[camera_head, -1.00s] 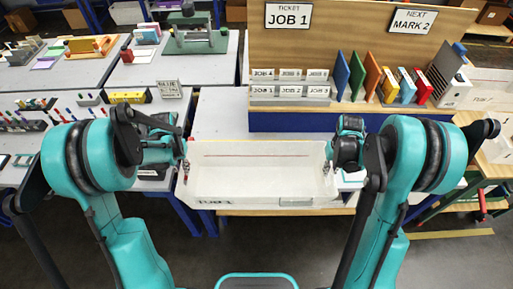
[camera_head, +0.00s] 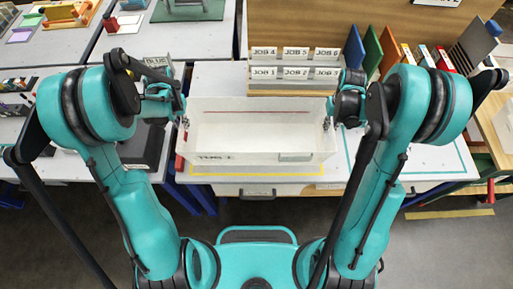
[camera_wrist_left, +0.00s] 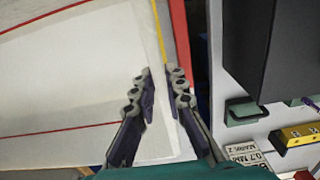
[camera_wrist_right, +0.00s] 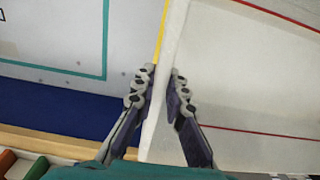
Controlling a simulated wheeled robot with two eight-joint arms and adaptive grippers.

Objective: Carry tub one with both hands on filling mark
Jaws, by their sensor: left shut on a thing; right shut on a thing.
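Tub one (camera_head: 262,157) is a long, open, whitish tub with a "TUB 1" label on its front wall and a red line along its inside. It looks level and empty. My left gripper (camera_head: 184,122) is shut on its left wall, with a finger each side in the left wrist view (camera_wrist_left: 160,95). My right gripper (camera_head: 329,122) is shut on its right wall, also seen in the right wrist view (camera_wrist_right: 160,92). A yellow line (camera_head: 258,174) on the table shows just in front of the tub. I cannot tell whether the tub touches the table.
Job trays (camera_head: 294,73) stand close behind the tub, with coloured upright boards (camera_head: 372,48) at the back right. A teal outline (camera_head: 462,158) marks clear table to the right. A dark box (camera_head: 143,148) lies to the left, across a gap.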

